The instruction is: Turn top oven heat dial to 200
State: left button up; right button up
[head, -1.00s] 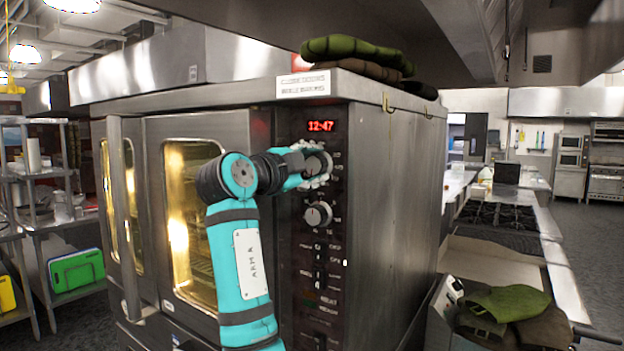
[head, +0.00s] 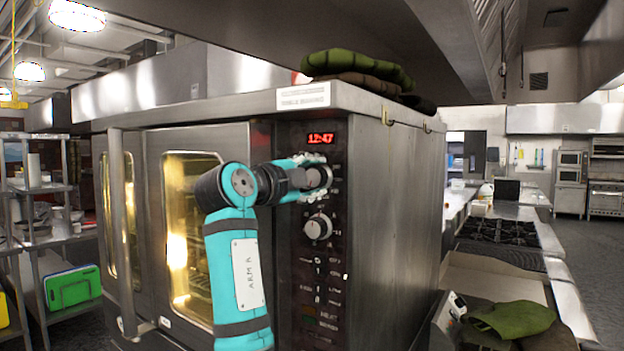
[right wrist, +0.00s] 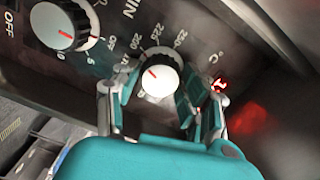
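The top oven heat dial (head: 319,177) is a round pale knob below the red clock display on the oven's (head: 390,220) dark control panel. It also shows in the right wrist view (right wrist: 160,83), where its red mark points up-left, roughly towards the printed 200 (right wrist: 135,44); the exact alignment is hard to judge. My right gripper (head: 307,178) reaches the dial from the left. In the right wrist view its teal finger pads lie close against both sides of the dial, and it appears shut on it. My left gripper is not in view.
A second dial (head: 318,227) sits just below, with several switches under it. Folded green and brown cloths (head: 358,66) lie on the oven top. The oven door handle (head: 119,220) stands at left. More cloths (head: 512,320) lie at lower right.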

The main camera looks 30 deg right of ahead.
jog(key=o, duration=0.3)
jog(key=shift+d, duration=0.1)
jog(key=shift+o, duration=0.2)
jog(key=v, duration=1.2)
jog(key=shift+f, duration=0.1)
